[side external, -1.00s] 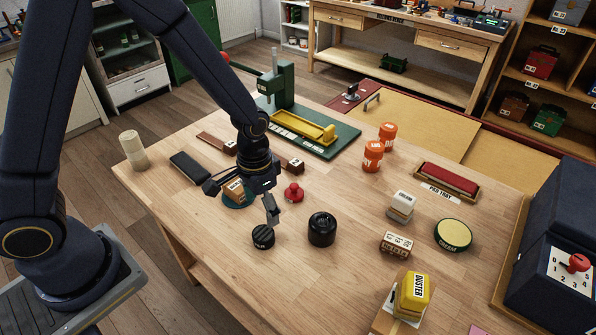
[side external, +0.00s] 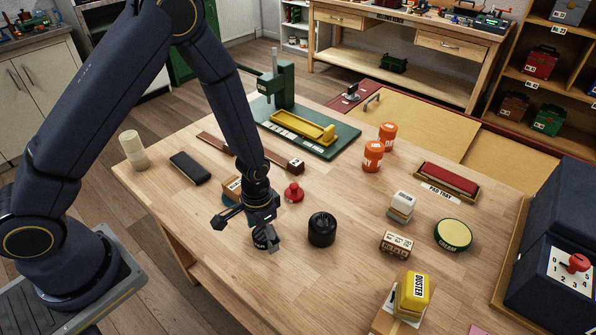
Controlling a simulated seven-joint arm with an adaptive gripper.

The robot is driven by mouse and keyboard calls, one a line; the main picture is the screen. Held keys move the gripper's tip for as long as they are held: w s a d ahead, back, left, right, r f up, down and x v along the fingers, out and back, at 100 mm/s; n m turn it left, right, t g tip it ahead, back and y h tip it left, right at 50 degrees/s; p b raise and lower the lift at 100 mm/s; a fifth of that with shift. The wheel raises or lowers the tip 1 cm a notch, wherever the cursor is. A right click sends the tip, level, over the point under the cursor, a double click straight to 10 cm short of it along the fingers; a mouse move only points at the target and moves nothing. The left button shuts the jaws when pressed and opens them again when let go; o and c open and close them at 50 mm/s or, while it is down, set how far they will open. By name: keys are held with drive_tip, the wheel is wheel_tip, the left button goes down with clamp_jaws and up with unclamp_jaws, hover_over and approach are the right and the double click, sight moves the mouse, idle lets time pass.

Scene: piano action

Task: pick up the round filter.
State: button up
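A small, low, round black piece (side external: 260,241) with pale lettering sits on the wooden table; the lettering is too small to read. It may be the round filter. My gripper (side external: 247,232) is low over this piece and hides much of it. Its fingers are spread apart, one out to the left and one at the right by the piece. I cannot tell whether they touch it. A larger black round piece (side external: 321,230) with a knob-like top stands just to the right, apart from my gripper.
A red knobbed piece (side external: 293,192) and a small labelled box (side external: 232,189) stand close behind my gripper. A yellow duster block (side external: 412,297), a round green-rimmed tin (side external: 453,235) and orange canisters (side external: 373,156) stand farther right. The table's front middle is clear.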

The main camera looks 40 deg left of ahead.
drive_tip(key=c, duration=1.1)
drive_tip(key=shift+r, duration=0.15)
